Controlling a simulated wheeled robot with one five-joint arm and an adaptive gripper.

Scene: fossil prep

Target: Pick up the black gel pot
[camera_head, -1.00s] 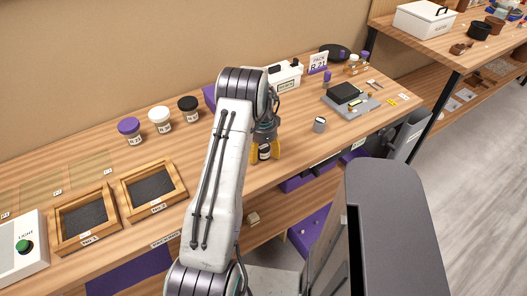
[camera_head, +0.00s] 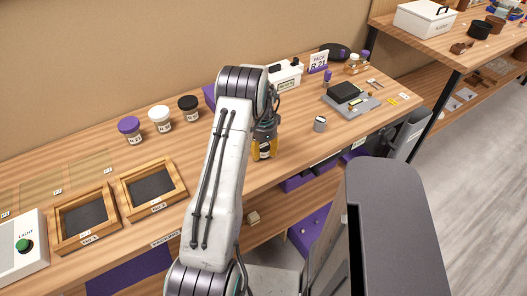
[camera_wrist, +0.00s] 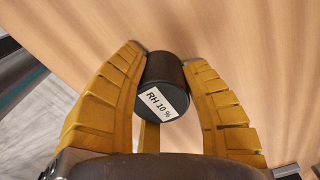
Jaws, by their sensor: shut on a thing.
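The black gel pot (camera_wrist: 158,72) is a small dark cylinder with a white label reading "RH 10 %". In the wrist view it sits between the two yellow fingers of my gripper (camera_wrist: 166,88), which are shut on it from both sides. In the head view my gripper (camera_head: 264,153) is over the front part of the bench, with the pot (camera_head: 265,151) low between its fingers. The pot's label shows there, and its upper part is partly hidden by the fingers. I cannot tell whether the pot's base touches the bench.
A small grey-lidded jar (camera_head: 319,124) stands right of my gripper. A scale (camera_head: 350,101) is farther right. Lidded jars in purple (camera_head: 129,128), white (camera_head: 160,117) and black (camera_head: 188,106) stand at the back left. Two framed trays (camera_head: 151,207) lie at the left front.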

